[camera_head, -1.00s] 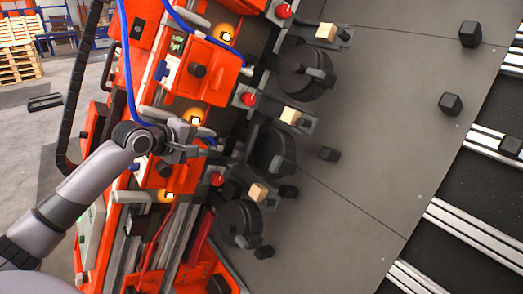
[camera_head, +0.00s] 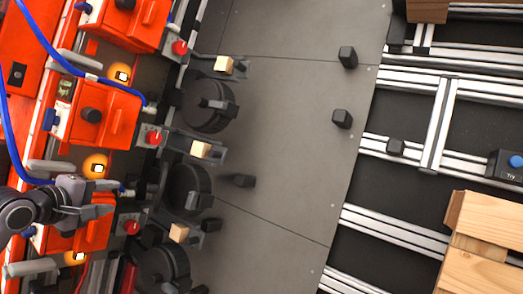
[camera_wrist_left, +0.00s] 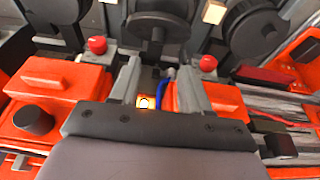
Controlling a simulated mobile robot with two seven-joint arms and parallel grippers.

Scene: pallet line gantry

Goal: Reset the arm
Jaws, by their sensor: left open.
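My left gripper (camera_head: 117,199) is at the lower left of the head view, over the orange machine units (camera_head: 90,120). It is open and I see nothing between its fingers. In the left wrist view its two grey fingers (camera_wrist_left: 157,88) stand apart, with a lit yellow lamp (camera_wrist_left: 143,101) and a blue hose (camera_wrist_left: 167,88) showing in the gap. Red knobs (camera_wrist_left: 97,45) stand near both fingers. Only part of my left arm shows at the left edge. My right gripper is in neither view.
Black round housings (camera_head: 210,103) and small wooden blocks (camera_head: 223,65) line the machine's right side. Black knobs (camera_head: 341,118) stand on the grey panel (camera_head: 285,150), which is mostly clear. Silver rails (camera_head: 395,232) and a wooden pallet (camera_head: 485,240) are at the right.

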